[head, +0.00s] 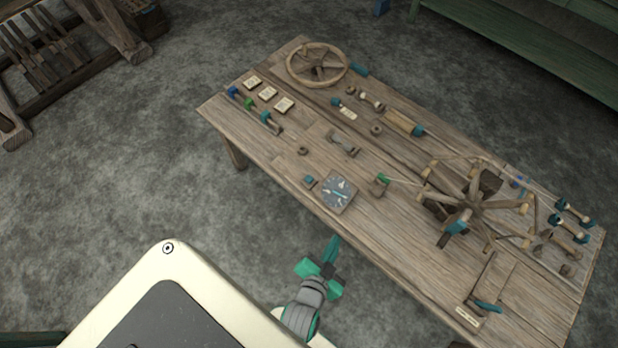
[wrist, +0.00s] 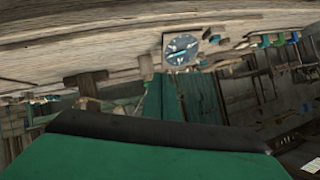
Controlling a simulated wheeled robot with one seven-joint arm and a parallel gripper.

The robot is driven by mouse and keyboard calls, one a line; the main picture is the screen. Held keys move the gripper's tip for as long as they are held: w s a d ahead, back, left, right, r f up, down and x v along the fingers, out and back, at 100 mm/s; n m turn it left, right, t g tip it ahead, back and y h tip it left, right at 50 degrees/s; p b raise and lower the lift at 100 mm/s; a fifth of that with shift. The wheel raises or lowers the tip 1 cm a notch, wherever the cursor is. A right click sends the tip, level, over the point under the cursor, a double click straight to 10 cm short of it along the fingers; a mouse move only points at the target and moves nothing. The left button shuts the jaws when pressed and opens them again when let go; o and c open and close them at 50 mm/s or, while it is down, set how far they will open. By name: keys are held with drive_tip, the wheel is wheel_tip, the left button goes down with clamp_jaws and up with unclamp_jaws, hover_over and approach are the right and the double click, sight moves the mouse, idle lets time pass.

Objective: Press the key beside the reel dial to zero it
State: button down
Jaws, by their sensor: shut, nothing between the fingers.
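The reel dial (head: 337,193) is a grey square face with white marks and a teal pointer, set near the front edge of the table. The key is a small teal-topped block (head: 309,181) just left of the dial. In the wrist view the dial (wrist: 181,49) shows at upper middle; I cannot make out the key clearly there. My gripper (head: 334,246) is shut and empty, in front of the table's near edge and below the dial in the picture, apart from both dial and key. Its teal fingers (wrist: 167,98) also show in the wrist view.
A wheel (head: 317,64) and several small parts lie farther back. The floor before the table is clear.

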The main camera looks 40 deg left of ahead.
drive_tip(key=w+a+f+m+g, duration=0.1)
drive_tip(key=w+a+f, duration=0.2)
drive_tip(key=w+a, duration=0.4)
wheel_tip(320, 180, up, 5)
drive_tip(key=m+g+h, duration=0.1)
drive_tip(key=m+h, duration=0.1)
drive_tip(key=m, duration=0.4)
hover_over(307, 181)
drive_tip(key=shift+a, duration=0.1)
drive_tip(key=shift+f, duration=0.1)
drive_tip(key=shift+f, duration=4.35)
drive_tip(key=shift+f, duration=0.1)
drive_tip(key=shift+f, duration=0.3)
